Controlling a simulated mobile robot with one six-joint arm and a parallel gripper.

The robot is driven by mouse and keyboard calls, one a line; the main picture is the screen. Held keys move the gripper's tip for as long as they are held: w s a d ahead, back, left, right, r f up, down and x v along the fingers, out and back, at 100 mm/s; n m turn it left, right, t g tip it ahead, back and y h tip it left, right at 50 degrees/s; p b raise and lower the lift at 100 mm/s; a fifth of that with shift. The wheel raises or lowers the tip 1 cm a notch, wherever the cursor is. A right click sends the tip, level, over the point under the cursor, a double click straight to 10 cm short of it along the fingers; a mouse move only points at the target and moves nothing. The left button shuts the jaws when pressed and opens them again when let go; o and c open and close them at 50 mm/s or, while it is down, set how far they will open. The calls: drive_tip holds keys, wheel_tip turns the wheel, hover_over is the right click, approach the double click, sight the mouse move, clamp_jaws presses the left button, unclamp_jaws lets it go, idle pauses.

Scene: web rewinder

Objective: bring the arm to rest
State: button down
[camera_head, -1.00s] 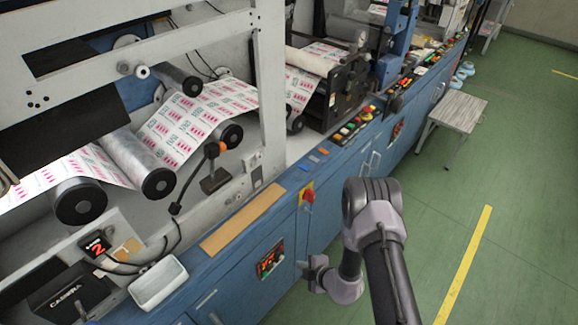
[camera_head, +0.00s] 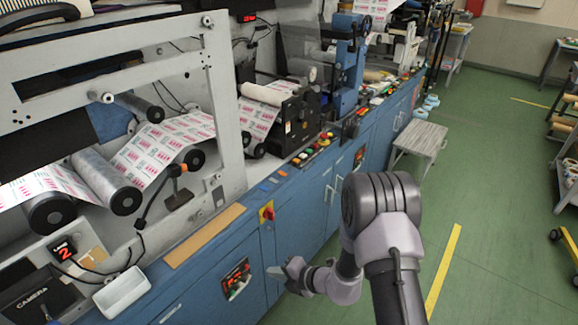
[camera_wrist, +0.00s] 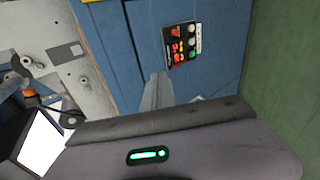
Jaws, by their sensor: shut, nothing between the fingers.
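My arm (camera_head: 385,220) shows at the lower right of the head view, in front of the blue cabinet side of the rewinder. It is bent, with its wrist low and pointing left toward the cabinet. My gripper (camera_head: 278,270) is small at the left end of the wrist. It is shut and holds nothing. In the wrist view, pale grey finger shapes (camera_wrist: 162,92) show in front of the blue cabinet (camera_wrist: 130,45), partly hidden by my own wrist body. Whether the gripper touches the cabinet cannot be told.
A panel with buttons (camera_head: 237,279) and a red-yellow switch (camera_head: 267,213) are on the machine's side near my gripper. A white tray (camera_head: 122,292) sits on the ledge. A small grey stool (camera_head: 420,138) stands farther back.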

drive_tip(key=s+a+r+n+g+y, duration=0.1)
drive_tip(key=s+r+n, duration=0.1)
drive_tip(key=r+n, duration=0.65)
drive_tip(key=s+a+r+n+g+y, duration=0.1)
drive_tip(key=s+r+n, duration=0.3)
drive_tip(key=r, duration=0.7)
drive_tip(key=s+d+r+n+g+h, duration=0.2)
drive_tip(key=s+d+r+n+h, duration=0.1)
drive_tip(key=s+r+n, duration=0.75)
drive_tip(key=s+d+r+n+t+h, duration=0.3)
drive_tip(key=s+d+n+h, duration=0.3)
drive_tip(key=s+d+n, duration=0.3)
drive_tip(key=d+r+n, duration=0.1)
drive_tip(key=d+n, duration=0.3)
drive_tip(key=n, duration=0.2)
drive_tip(key=shift+s+d+r+t, duration=0.15)
drive_tip(key=shift+s+t, duration=0.1)
drive_tip(key=shift+t, duration=0.05)
